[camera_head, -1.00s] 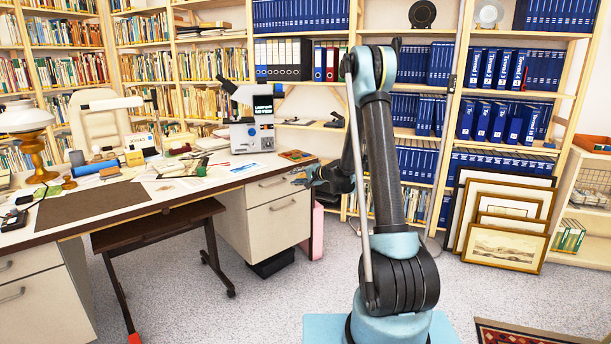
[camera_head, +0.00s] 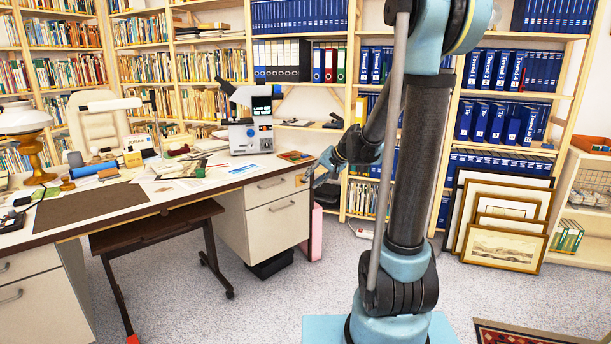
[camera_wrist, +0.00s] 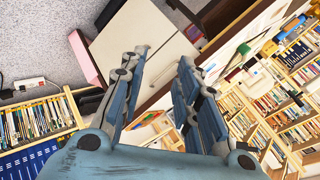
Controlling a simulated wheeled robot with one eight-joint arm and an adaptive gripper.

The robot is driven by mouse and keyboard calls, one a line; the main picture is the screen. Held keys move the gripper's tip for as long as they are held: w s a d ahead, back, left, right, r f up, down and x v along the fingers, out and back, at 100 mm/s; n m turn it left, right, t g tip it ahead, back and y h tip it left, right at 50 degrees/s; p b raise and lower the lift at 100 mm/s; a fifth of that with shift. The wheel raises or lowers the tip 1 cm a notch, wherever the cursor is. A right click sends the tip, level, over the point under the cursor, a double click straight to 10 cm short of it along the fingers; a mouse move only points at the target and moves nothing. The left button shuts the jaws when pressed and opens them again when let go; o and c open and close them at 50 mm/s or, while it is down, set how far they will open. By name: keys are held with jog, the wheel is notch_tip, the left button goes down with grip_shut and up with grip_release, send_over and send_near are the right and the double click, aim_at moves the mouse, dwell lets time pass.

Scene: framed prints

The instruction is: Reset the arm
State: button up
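My arm (camera_head: 418,160) stands upright on its blue base in the right half of the head view, its elbow reaching the top of the picture. My gripper (camera_head: 318,170) hangs at the end of the forearm, by the right end of the desk. In the wrist view my gripper (camera_wrist: 161,68) has its two blue fingers apart. Nothing is between them; the white drawer unit shows behind the gap.
The white desk (camera_head: 150,200) is left of my arm, with a microscope (camera_head: 250,125) near its right end. Bookshelves (camera_head: 500,95) line the back wall. Framed prints (camera_head: 505,222) lean at right. A patterned rug (camera_head: 520,335) lies front right; grey floor between is clear.

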jog(key=s+d+f+n+g+h, duration=0.1)
jog(key=s+d, duration=0.4)
jog(key=s, duration=0.6)
jog(key=s+d+f+n+g+h, duration=0.1)
jog(key=s+d+f+h, duration=0.2)
jog(key=s, duration=0.9)
jog(key=s+d+f+g+h, duration=0.1)
jog(key=s+d+f+h, duration=0.1)
jog(key=s+d+f, duration=0.2)
jog(key=s+d, duration=0.3)
jog(key=s, duration=0.4)
jog(key=shift+s+d+n+g+h, duration=0.25)
jog(key=shift+d+n+g+h, duration=0.15)
jog(key=shift+f, duration=0.1)
jog(key=shift+w+f, duration=0.2)
jog(key=shift+w, duration=0.3)
jog(key=shift+o, duration=0.4)
jog(key=shift+a, duration=0.15)
